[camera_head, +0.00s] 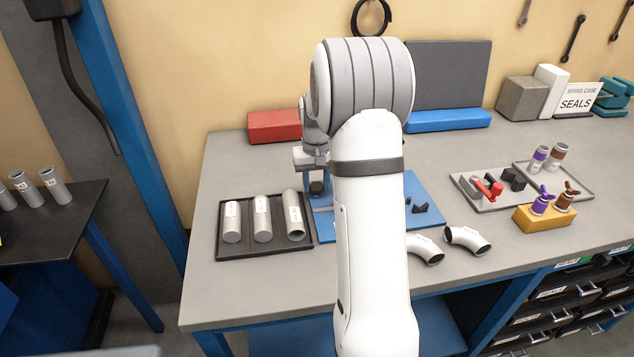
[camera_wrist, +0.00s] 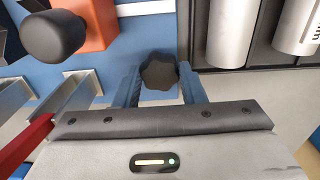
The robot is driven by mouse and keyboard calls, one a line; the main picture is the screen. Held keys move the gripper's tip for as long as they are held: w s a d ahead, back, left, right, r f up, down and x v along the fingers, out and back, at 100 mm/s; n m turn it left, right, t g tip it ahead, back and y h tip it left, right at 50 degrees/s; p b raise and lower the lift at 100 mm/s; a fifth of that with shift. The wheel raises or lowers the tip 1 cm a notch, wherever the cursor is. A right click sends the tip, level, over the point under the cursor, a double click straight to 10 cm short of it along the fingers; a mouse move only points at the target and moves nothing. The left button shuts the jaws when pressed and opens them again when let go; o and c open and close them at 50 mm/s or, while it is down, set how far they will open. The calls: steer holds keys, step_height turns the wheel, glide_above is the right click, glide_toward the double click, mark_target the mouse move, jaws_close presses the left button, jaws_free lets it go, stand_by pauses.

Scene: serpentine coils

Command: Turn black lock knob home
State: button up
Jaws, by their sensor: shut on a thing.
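The black lock knob (camera_wrist: 158,74) has a lobed rim and shows in the wrist view between the two blue fingers of my gripper (camera_wrist: 160,84). The fingers are shut on it, one on each side. In the head view my gripper (camera_head: 314,168) points down over the left part of the blue board (camera_head: 425,188), and a dark knob (camera_head: 317,188) shows just below it. My arm hides the middle of the board. The knob's turn angle cannot be read from these frames.
A larger black round knob (camera_wrist: 52,37) on an orange block is close left in the wrist view. A dark tray (camera_head: 221,254) with several grey tubes lies left of the board. Two pipe elbows (camera_head: 468,239) lie right of my arm. Small parts trays stand farther right.

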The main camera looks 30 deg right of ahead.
mark_target(316, 185)
steer(key=shift+r+m, duration=0.1)
steer(key=shift+m, duration=0.9)
steer(key=shift+w, duration=0.1)
steer(key=o, duration=1)
step_height(316, 185, up, 8)
steer(key=shift+f, duration=0.1)
